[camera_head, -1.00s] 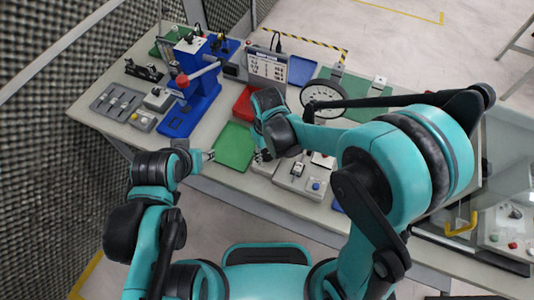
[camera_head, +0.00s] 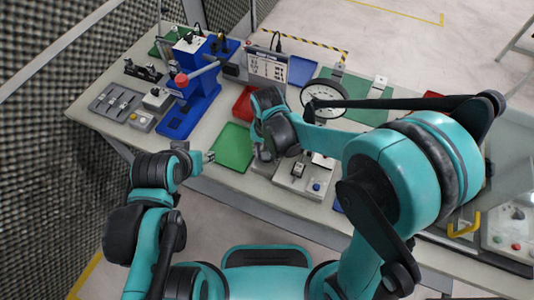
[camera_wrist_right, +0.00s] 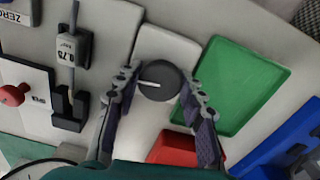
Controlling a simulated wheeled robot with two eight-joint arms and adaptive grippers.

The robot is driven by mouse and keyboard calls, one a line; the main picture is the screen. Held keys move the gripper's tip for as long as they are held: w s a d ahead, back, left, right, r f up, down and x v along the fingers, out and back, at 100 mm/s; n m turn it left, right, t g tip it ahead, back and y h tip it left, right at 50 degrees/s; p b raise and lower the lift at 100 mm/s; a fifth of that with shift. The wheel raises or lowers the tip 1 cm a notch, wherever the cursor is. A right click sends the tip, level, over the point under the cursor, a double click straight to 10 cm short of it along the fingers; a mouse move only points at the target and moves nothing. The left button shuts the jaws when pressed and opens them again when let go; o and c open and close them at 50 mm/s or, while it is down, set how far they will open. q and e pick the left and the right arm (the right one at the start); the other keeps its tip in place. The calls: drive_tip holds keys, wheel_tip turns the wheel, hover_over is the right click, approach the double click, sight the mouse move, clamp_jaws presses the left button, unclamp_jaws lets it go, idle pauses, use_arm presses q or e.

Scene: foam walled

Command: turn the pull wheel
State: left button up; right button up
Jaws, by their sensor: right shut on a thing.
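The pull wheel, a dark grey round knob with a white line across its top (camera_wrist_right: 158,92), sits on a pale block (camera_wrist_right: 178,45) in the right wrist view. My right gripper (camera_wrist_right: 159,72) is shut on the wheel, with one finger on each side of its rim. In the head view my right wrist hides the wheel and the fingertips. My left gripper (camera_head: 209,157) is near the table's front edge, left of the green tray (camera_head: 231,148) and away from the wheel. It is too small to tell whether it is open or shut.
A red bin (camera_head: 243,105) and the green tray lie close to my right gripper. A blue press (camera_head: 198,88) stands to the left.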

drive_tip(key=shift+m, duration=1.1)
drive_tip(key=o, duration=1.2)
wheel_tip(320, 180, up, 12)
